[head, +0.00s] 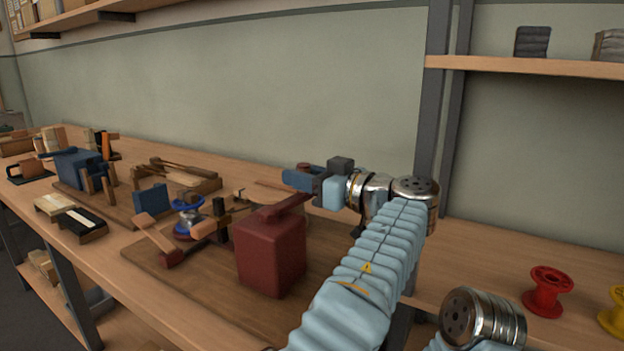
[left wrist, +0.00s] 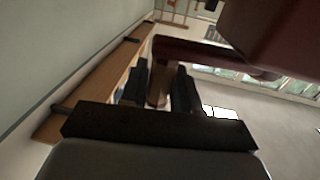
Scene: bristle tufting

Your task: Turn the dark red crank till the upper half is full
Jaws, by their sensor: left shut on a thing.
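The dark red crank (head: 277,212) sits on top of a dark red box (head: 270,252) at the front middle of the bench. Its arm slants up to the right, to a handle at its end. My left gripper (head: 303,177) is at that end, above and right of the box. In the left wrist view the two dark fingers (left wrist: 160,90) are shut on the crank handle (left wrist: 157,92), with the crank arm (left wrist: 215,52) leading to the box (left wrist: 275,35). A wooden piece (head: 209,227) is left of the box; any bristle holes are too small to make out.
A blue spool (head: 187,216) stands left of the box on a brown board (head: 200,285). A blue box (head: 78,168) and several wooden parts lie further left. Red (head: 548,292) and yellow (head: 615,312) spools stand at the right. A wall shelf (head: 530,66) hangs above.

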